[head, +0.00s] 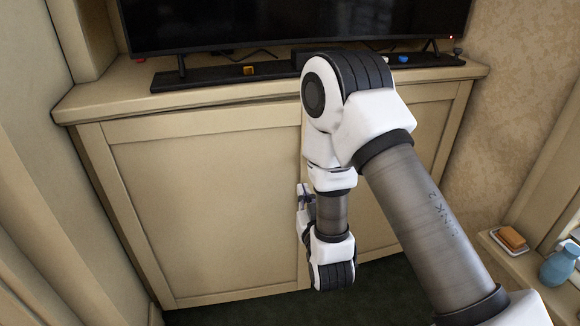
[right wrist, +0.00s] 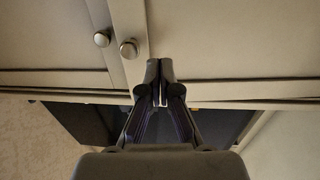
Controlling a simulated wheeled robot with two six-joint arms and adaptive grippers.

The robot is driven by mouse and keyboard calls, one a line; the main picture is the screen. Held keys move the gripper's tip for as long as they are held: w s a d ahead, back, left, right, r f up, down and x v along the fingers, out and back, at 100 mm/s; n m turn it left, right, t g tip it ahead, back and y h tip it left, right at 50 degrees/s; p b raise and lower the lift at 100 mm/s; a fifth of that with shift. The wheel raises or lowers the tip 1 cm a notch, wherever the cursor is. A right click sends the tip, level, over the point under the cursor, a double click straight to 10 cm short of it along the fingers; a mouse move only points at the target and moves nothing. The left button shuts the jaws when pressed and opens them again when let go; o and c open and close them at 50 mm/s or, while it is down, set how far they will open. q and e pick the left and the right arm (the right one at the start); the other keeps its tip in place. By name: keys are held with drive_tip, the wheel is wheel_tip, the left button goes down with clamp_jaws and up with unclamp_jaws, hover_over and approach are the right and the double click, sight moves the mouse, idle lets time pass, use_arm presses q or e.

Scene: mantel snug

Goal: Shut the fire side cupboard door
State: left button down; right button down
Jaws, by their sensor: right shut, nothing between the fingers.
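The cupboard under the television has two cream panelled doors. The left door (head: 205,205) shows almost whole in the head view; the right door (head: 400,150) is partly behind my right arm. Both look shut or nearly so; a small gap cannot be ruled out. In the right wrist view, which is upside down, two round metal knobs, one (right wrist: 101,39) and the other (right wrist: 128,49), sit side by side where the doors meet. My right gripper (right wrist: 160,75) is shut and empty, its tips at or close to the door front beside the knobs. Contact is unclear.
A ledge (head: 90,100) tops the cupboard. A soap dish (head: 510,240) and blue bottle (head: 558,265) stand on a sill at right. Dark floor (head: 240,312) lies below.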

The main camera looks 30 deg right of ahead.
sight(292, 161)
drive_tip(key=b+x, duration=0.1)
drive_tip(key=x, duration=0.9)
drive_tip(key=shift+w+d+f, duration=0.1)
drive_tip(key=shift+w, duration=0.3)
